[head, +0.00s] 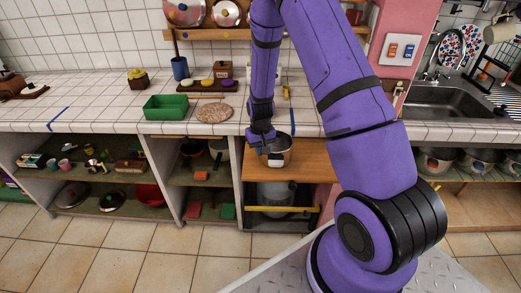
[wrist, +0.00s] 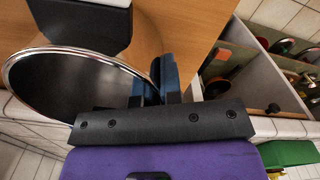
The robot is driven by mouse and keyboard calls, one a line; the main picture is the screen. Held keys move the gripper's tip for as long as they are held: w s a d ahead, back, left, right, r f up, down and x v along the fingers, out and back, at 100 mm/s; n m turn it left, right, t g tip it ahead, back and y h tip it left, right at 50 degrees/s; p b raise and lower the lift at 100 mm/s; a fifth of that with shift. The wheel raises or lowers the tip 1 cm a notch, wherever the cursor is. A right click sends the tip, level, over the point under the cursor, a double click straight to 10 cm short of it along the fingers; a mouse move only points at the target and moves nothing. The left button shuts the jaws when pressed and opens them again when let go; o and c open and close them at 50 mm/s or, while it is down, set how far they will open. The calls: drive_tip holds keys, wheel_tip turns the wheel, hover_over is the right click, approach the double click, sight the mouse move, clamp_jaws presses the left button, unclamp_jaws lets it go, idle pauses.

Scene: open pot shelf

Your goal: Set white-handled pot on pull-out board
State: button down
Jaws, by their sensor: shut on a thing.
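The pot (head: 284,156) is a round metal pot with a dark inside and a white handle (head: 274,161) on its near side. It is upright over the rear part of the brown wooden pull-out board (head: 307,173); whether its base touches the board is hard to tell. My gripper (head: 265,145) is shut on the pot's left rim. In the wrist view, the blue fingers (wrist: 160,82) pinch the rim beside the dark pot opening (wrist: 75,88). The board (wrist: 165,20) shows beyond it, and the dark-and-white handle (wrist: 82,22) is at the top left.
A tiled counter (head: 110,115) runs behind the board, with a green tray (head: 166,107) and a round trivet (head: 214,113). Open shelves with dishes lie left of the board. A grey cylinder (head: 275,195) stands below it. The board's front part is bare.

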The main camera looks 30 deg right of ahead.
drive_tip(key=shift+f, duration=0.15)
drive_tip(key=c, duration=1.3)
unclamp_jaws()
